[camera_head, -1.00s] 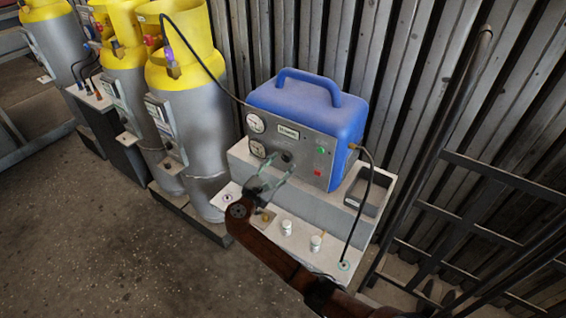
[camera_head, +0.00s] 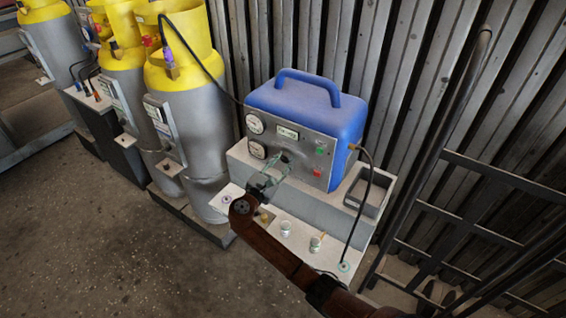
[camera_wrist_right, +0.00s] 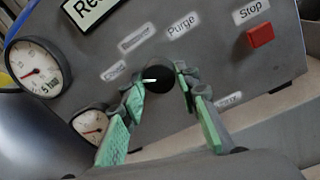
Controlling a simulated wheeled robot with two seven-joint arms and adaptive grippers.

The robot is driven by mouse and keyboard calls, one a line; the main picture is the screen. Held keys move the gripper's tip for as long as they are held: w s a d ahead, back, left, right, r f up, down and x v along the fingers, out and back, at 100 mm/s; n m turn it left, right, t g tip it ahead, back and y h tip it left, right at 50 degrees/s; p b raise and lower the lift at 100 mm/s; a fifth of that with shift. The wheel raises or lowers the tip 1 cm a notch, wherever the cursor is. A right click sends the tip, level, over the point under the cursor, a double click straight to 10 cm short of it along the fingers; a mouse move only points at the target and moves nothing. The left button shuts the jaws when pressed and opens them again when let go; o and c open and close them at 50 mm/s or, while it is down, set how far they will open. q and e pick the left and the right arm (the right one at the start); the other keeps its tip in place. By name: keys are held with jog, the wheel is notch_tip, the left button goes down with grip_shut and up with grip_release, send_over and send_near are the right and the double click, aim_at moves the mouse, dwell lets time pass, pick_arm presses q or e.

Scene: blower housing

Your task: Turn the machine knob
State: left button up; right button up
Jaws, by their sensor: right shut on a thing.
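The machine is a blue case (camera_head: 310,108) with a grey front panel, standing on a light grey stand. Its black round knob (camera_wrist_right: 158,76) with a white pointer mark sits among small labels, "Purge" among them, in the right wrist view. My right gripper (camera_wrist_right: 157,84) has its two green-padded fingers on either side of the knob, closed on it. In the head view the right gripper (camera_head: 276,170) is at the panel and hides most of the knob. My left gripper is not in view.
Two gauges (camera_wrist_right: 38,66) are left of the knob. A red button (camera_wrist_right: 260,35) under "Stop" is to the right. Yellow-topped grey cylinders (camera_head: 185,110) stand left. A lower ledge (camera_head: 305,245) holds small fittings, and a hose runs down the right side.

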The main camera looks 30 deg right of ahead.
jog(key=shift+c, duration=1)
jog(key=shift+m, duration=1.1)
jog(key=m, duration=0.2)
jog(key=shift+f+m, duration=0.15)
jog(key=shift+m, duration=0.15)
jog(key=m+b, duration=0.1)
jog(key=m, duration=0.3)
jog(key=shift+w+f+m+h+b, duration=0.1)
jog(key=shift+m+h+b, duration=0.2)
jog(key=shift+b, duration=0.05)
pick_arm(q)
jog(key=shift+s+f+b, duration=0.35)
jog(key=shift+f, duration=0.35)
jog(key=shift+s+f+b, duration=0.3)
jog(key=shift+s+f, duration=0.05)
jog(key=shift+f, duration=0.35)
pick_arm(e)
jog(key=shift+m, duration=1.3)
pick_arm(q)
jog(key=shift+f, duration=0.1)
